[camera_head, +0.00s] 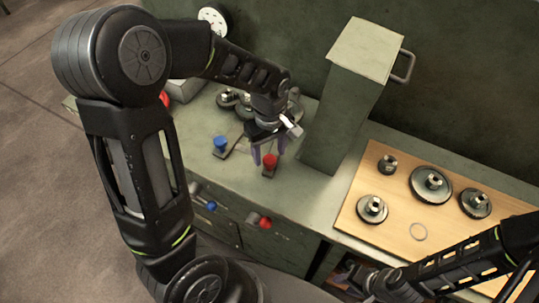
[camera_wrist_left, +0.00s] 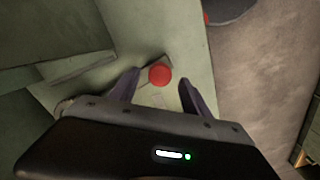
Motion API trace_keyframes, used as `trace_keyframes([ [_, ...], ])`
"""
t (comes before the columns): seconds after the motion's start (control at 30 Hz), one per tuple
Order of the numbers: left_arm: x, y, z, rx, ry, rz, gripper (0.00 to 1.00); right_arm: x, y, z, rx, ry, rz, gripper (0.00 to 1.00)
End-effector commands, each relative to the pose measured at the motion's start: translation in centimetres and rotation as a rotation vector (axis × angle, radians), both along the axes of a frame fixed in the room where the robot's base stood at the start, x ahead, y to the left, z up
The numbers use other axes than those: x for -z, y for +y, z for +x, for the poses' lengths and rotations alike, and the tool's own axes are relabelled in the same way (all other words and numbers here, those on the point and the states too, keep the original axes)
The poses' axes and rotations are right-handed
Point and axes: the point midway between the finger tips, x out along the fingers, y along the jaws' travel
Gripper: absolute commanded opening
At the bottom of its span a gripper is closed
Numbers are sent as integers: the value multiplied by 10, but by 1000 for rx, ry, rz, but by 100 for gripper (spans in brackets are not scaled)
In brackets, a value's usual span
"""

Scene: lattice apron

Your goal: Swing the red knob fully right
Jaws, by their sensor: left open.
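A red knob (camera_head: 269,161) stands on a small base on the green worktop, just left of the green column. In the left wrist view the red knob (camera_wrist_left: 159,75) lies between the two fingers, ahead of the palm. My left gripper (camera_head: 268,152) is open and reaches down to it, with a finger on either side. I cannot tell whether either finger touches it. A second red knob (camera_head: 265,222) sits on the cabinet's front face. My right gripper (camera_head: 348,277) is low at the bottom, dark and partly hidden, its jaws unclear.
A blue knob (camera_head: 220,143) stands left of the red one, and another blue knob (camera_head: 211,206) is on the front face. The tall green column (camera_head: 347,100) rises close to my left gripper. A wooden board (camera_head: 385,225) with several dark wheels lies at right.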

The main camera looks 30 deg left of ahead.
Motion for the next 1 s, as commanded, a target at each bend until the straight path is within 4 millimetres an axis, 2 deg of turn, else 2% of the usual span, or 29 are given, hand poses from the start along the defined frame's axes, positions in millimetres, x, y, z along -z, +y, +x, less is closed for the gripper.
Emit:
trace_keyframes([
  [0.2,-37,0,1,0,-5,-1,56,4,0,1,-1,-1,1,36],
  [0.37,-53,0,1,1,-2,0,56,4,0,1,0,-3,2,36],
  [1.0,-55,0,0,1,-1,-1,56,4,0,1,0,-3,2,36],
])
